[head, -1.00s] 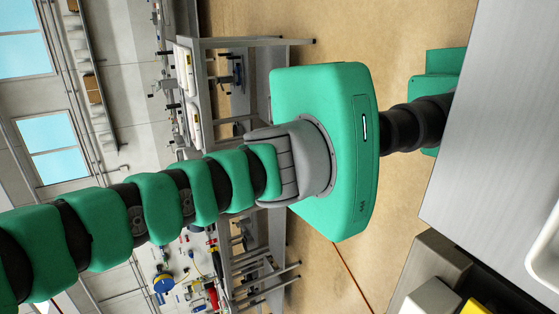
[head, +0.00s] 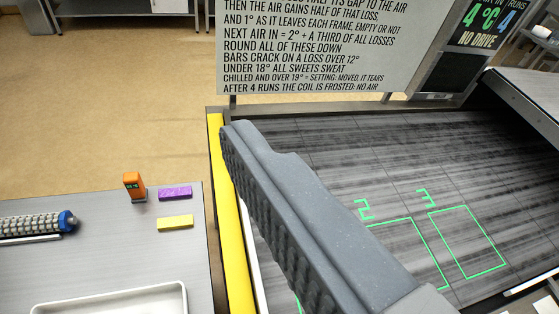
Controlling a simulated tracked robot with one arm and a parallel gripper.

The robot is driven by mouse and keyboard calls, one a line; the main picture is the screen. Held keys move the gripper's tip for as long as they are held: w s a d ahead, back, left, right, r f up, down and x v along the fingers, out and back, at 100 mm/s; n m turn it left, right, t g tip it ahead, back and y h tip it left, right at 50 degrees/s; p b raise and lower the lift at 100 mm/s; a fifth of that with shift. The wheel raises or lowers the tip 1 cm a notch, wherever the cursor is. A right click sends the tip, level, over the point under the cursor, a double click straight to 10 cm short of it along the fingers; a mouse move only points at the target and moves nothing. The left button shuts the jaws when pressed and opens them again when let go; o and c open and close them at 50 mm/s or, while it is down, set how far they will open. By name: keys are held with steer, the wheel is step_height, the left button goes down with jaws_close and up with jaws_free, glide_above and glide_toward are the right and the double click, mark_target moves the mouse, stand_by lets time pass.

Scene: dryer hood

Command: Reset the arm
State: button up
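My gripper (head: 238,140) shows as a large grey finger with a dark ribbed side, reaching up from the bottom of the head view. Only one finger is clear, so I cannot tell whether the gripper is open or shut. Nothing is visible at its tip. It appears in front of the yellow edge strip (head: 226,220) and a dark streaked bed (head: 420,165). Green outlines numbered 2 (head: 408,225) and 3 (head: 467,242) mark the bed, and both look empty. The finger hides part of the bed and of outline 2.
A grey table (head: 110,255) at left holds an orange device (head: 134,186), a purple block (head: 175,193), a yellow block (head: 175,223), a ribbed roller (head: 30,226) and a white tray (head: 110,296). A sign (head: 320,45) and a display (head: 484,22) stand behind the bed. Floor (head: 110,100) is open at upper left.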

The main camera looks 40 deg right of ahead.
steer(key=shift+s+r, duration=0.45)
steer(key=shift+r, duration=0.15)
step_height(320, 180, down, 3)
steer(key=b, duration=0.3)
steer(key=shift+f, duration=0.15)
steer(key=shift+c, duration=0.3)
